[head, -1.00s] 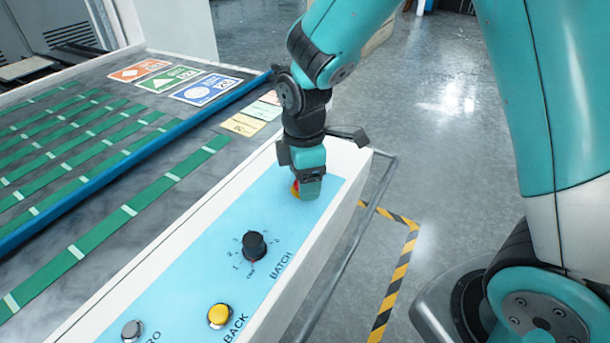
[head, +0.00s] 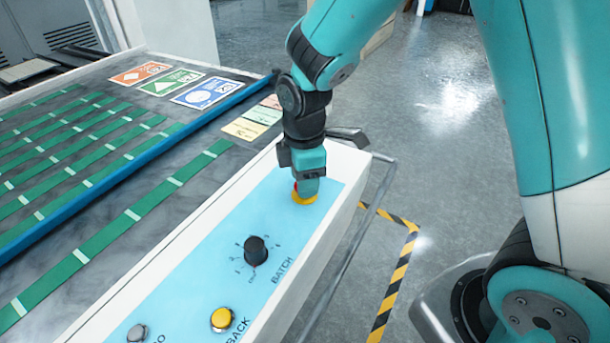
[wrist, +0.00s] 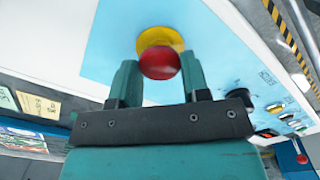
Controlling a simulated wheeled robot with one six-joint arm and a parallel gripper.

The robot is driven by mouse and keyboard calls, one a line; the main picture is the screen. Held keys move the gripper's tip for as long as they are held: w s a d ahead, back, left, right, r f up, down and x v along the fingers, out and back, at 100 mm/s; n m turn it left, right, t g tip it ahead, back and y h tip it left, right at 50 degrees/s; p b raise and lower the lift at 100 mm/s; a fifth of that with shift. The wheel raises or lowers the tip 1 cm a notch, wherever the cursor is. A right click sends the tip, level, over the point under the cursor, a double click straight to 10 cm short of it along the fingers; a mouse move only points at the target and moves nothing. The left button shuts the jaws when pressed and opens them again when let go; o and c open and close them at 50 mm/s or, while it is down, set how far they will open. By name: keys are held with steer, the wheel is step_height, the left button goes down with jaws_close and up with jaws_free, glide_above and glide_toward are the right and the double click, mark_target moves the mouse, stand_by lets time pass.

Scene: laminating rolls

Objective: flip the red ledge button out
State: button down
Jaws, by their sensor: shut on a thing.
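The red button (wrist: 160,63) has a round red head on a yellow round base (wrist: 158,38), set in the light blue panel of the white ledge. In the wrist view the head sits between the two fingers of my gripper (wrist: 157,78), which is shut on it. In the head view my gripper (head: 307,188) points down at the far end of the panel and hides most of the red head. The yellow base (head: 305,198) shows around the fingertips.
A black rotary knob (head: 256,250) marked BATCH, a yellow BACK button (head: 222,319) and a grey button (head: 137,333) lie nearer on the panel. A grey rail (head: 345,245) runs along the ledge's right side. A belt with green strips (head: 110,232) lies left.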

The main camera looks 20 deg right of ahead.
steer(key=c, duration=0.6)
jaws_free()
steer(key=shift+w+r, duration=0.1)
steer(key=shift+o, duration=0.2)
step_height(320, 180, up, 18)
steer(key=p, duration=0.1)
steer(key=shift+f, duration=0.25)
